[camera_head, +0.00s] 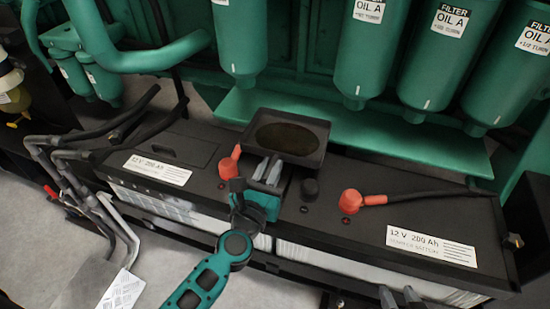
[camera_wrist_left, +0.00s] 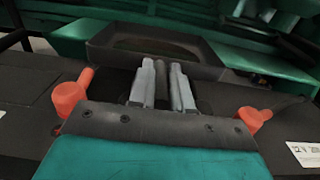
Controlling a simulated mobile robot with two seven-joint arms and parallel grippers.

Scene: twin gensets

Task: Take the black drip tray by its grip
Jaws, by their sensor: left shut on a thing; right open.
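The black drip tray (camera_head: 316,148) is a shallow square pan with a brownish pool inside, held over the batteries in front of the green filters. It also shows in the left wrist view (camera_wrist_left: 205,63). My left gripper (camera_head: 268,171) is at its near side. In the left wrist view its two grey fingers (camera_wrist_left: 162,84) are shut on the tray's dark grip (camera_wrist_left: 162,72), one on each side. The tray looks roughly level; whether it touches anything beneath cannot be told. My right gripper (camera_head: 401,297) shows only its fingertips at the bottom edge, apart and empty.
Two black batteries (camera_head: 205,150) (camera_head: 440,210) with red terminal caps (camera_head: 229,163) (camera_head: 350,200) lie below the tray. Green oil filters (camera_head: 370,50) hang behind it. Dark cables and pipes (camera_head: 75,160) stand at left. Open floor shows at lower left.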

